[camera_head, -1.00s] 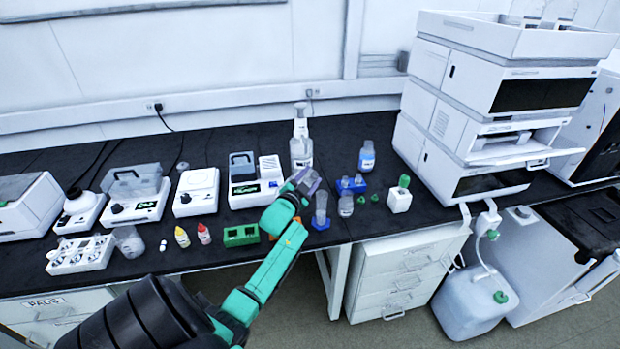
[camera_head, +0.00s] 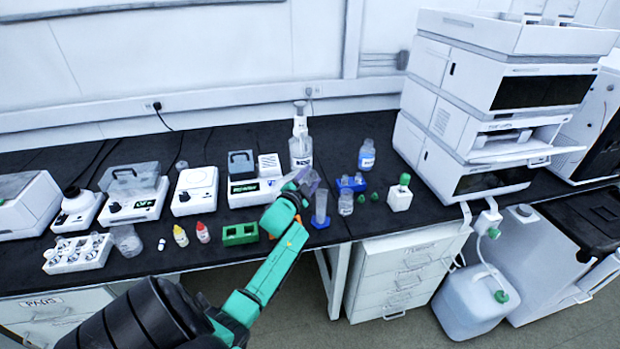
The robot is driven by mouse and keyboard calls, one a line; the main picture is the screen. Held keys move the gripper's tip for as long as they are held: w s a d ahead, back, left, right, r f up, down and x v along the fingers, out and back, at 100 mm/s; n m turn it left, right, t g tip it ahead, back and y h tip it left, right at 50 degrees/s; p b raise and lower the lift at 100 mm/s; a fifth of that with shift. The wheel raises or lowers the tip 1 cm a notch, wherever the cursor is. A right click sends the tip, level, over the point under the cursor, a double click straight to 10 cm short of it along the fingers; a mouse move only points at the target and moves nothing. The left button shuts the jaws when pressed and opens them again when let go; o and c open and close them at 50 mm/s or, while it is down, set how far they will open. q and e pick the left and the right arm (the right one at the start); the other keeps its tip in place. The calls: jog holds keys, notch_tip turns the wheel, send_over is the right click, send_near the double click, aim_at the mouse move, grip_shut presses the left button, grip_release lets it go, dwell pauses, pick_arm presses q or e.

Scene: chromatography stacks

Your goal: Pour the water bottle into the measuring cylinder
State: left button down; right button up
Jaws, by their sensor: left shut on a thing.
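My left gripper (camera_head: 299,190) is shut on a small translucent bottle, seemingly the water bottle (camera_head: 310,181). It holds the bottle above the bench, just above and left of the measuring cylinder's top. The bottle looks tilted; the gripper partly hides it, and I cannot make out its mouth or any flowing water. The clear measuring cylinder (camera_head: 321,203) stands upright on its blue base near the bench's front edge. Its water level is too small to tell. My right gripper is not in view.
A small clear bottle (camera_head: 346,203) stands right of the cylinder, with a blue rack (camera_head: 351,184) behind it. A tall spray bottle (camera_head: 301,150) stands behind the gripper. A blue-labelled bottle (camera_head: 367,156) and a white green-topped bottle (camera_head: 400,196) are to the right. A green block (camera_head: 240,234) lies left.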

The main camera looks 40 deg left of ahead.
pick_arm(q)
jog(key=shift+r, duration=0.1)
jog(key=shift+d+f+m+b, duration=0.1)
jog(key=shift+f+m+b, duration=0.3)
jog(key=shift+b, duration=0.1)
jog(key=shift+w, duration=0.1)
dwell(0.3)
jog(key=shift+f+m+b, duration=0.1)
jog(key=shift+m+b, duration=0.25)
jog(key=shift+m, duration=0.15)
